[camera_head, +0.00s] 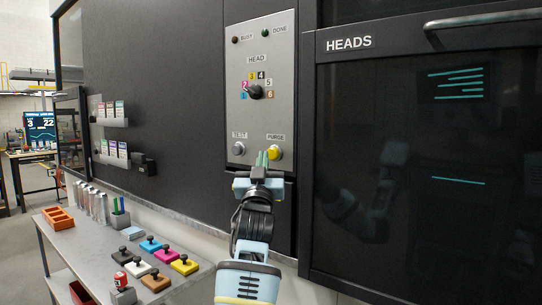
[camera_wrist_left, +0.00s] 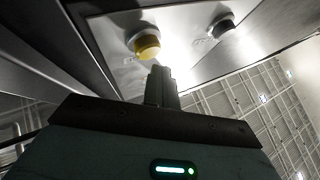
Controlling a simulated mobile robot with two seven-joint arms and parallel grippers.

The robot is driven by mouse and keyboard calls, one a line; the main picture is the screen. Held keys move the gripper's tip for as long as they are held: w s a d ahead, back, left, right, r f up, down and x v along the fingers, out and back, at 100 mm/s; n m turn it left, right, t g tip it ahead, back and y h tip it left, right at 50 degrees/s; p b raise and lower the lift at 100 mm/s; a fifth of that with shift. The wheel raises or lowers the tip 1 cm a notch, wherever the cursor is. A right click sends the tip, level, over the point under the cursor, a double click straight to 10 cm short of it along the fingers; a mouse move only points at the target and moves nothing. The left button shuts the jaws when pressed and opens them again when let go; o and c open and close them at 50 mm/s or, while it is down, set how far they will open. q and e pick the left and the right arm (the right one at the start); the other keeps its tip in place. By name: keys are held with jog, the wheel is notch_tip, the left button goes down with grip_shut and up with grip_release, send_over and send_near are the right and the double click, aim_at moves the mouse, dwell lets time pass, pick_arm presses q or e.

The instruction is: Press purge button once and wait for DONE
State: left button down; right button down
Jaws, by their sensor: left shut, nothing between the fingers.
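The control panel (camera_head: 238,120) stands upright on the dark wall. Its yellow PURGE button (camera_head: 275,153) is at the lower right, and it also shows in the left wrist view (camera_wrist_left: 147,46). The grey TEST button (camera_head: 239,148) is to its left. The BUSY lamp (camera_head: 235,40) and the DONE lamp (camera_head: 265,33) at the top both look dark. My left gripper (camera_head: 262,158) is shut and empty, its fingertips just left of and slightly below the PURGE button. In the wrist view the fingertips overlap close to the button; I cannot tell whether they touch. My right gripper is not in view.
A dark selector knob (camera_head: 254,92) sits mid-panel among numbered colours. The glass HEADS door (camera_head: 415,220) with its handle is close on the right. A bench (camera_head: 85,240) at lower left holds colored stamps (camera_head: 184,265), cans (camera_head: 90,202) and an orange tray (camera_head: 58,219).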

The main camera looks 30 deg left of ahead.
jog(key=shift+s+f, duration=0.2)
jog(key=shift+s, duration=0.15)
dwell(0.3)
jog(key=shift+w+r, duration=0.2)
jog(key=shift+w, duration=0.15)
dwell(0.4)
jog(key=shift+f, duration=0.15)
pick_arm(q)
jog(key=shift+w, duration=0.4)
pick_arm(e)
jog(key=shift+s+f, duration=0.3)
pick_arm(q)
jog(key=shift+w+b, duration=0.15)
jog(key=shift+b, duration=0.15)
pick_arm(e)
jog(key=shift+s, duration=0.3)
